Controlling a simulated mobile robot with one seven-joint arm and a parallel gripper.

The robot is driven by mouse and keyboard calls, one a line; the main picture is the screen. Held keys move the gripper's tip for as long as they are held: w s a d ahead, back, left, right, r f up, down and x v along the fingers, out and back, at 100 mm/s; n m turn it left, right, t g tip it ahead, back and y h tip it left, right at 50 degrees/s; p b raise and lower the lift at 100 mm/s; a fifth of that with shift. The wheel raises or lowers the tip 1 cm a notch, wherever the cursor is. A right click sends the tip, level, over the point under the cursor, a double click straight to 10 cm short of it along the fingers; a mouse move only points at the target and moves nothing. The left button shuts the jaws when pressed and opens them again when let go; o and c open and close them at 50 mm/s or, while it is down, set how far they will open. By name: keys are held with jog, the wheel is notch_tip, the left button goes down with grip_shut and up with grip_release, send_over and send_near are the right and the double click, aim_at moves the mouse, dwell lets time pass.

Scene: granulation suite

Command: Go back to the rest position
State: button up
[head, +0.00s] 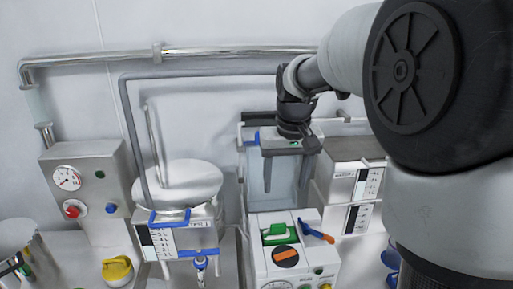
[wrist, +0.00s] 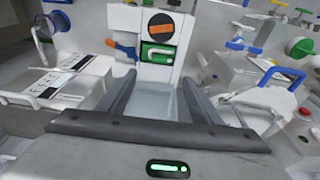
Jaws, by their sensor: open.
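My gripper (head: 286,186) hangs from my arm in the head view, fingers pointing down, spread apart with nothing between them. It is in front of a pale translucent bin (head: 256,190) and above a white machine (head: 260,262) with a green handle (head: 279,235). I cannot tell how far the fingertips are from the bin.
A round-lidded vessel (head: 178,182) with blue clamps stands left of the machine. A grey control box (head: 87,190) with a gauge and red button is further left. A yellow cap (head: 117,270) lies below it. Grey boxes (head: 352,180) stand close right. Pipes (head: 215,51) run along the wall.

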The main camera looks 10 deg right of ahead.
jog(key=s+r+t+p, duration=0.1)
jog(key=s+r, duration=0.1)
jog(key=s, duration=0.9)
jog(key=s+r+t, duration=0.2)
jog(key=s, duration=0.9)
jog(key=shift+s+t+p, duration=0.25)
jog(key=shift+t+p, duration=0.05)
jog(key=shift+p, duration=0.05)
jog(key=shift+r, duration=0.1)
